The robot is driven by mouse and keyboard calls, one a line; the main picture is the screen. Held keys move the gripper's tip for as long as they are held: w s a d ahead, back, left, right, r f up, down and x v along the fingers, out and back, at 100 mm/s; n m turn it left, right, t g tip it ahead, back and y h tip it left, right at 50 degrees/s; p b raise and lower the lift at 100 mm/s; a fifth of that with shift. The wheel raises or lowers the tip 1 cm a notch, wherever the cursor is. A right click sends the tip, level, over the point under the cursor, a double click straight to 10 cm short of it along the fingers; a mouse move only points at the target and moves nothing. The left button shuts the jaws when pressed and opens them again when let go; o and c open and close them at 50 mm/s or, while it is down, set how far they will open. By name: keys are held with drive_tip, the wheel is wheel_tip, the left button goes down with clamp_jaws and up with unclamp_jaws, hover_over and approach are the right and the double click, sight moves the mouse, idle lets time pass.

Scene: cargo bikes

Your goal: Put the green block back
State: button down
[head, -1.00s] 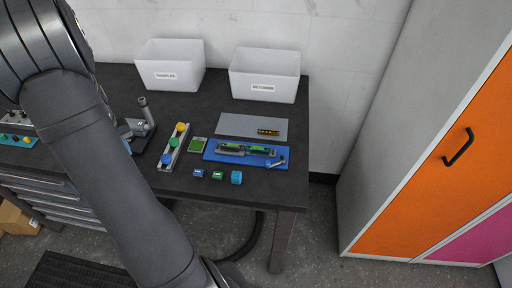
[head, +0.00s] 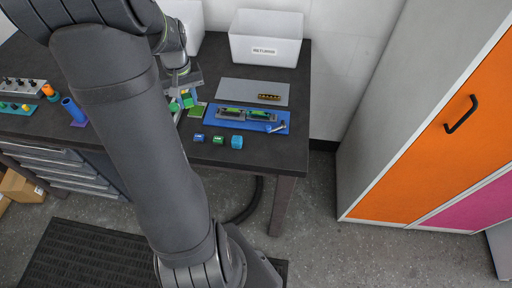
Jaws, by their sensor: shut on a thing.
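My gripper (head: 184,100) is low over the table, near the left edge of the green board (head: 197,110). It is shut on a small green block (head: 188,103), partly hidden by the fingers. Another green piece (head: 174,106) shows just left of it, where the knobbed grey strip (head: 178,117) lies mostly behind my gripper and arm. Whether the held block touches anything below is too small to tell. A separate small dark green block (head: 218,139) sits on the table's front part, between a blue block (head: 198,137) and a larger cyan block (head: 237,142).
A blue tray (head: 280,121) with a level-like tool (head: 247,114) lies right of my gripper. Behind it is a grey mat (head: 240,88) with a yellow-black piece (head: 269,97). A white bin (head: 265,38) stands at the back. A blue cylinder (head: 72,110) is at left.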

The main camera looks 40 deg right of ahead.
drive_tip(key=s+d+r+m, duration=0.1)
drive_tip(key=s+d, duration=0.4)
drive_tip(key=s, duration=0.3)
drive_tip(key=s+d+r+m, duration=0.2)
drive_tip(key=s+d, duration=0.3)
drive_tip(key=s, duration=0.2)
drive_tip(key=s+r+m, duration=0.1)
drive_tip(key=s+m, duration=0.2)
drive_tip(key=s, duration=1.4)
hover_over(256, 150)
wheel_tip(256, 150, down, 7)
drive_tip(key=shift+s+r, duration=0.15)
drive_tip(key=shift+r, duration=0.05)
drive_tip(key=shift+f, duration=2.1)
drive_tip(key=shift+f, duration=0.1)
drive_tip(key=c, duration=1.4)
unclamp_jaws()
drive_tip(key=shift+c, duration=0.2)
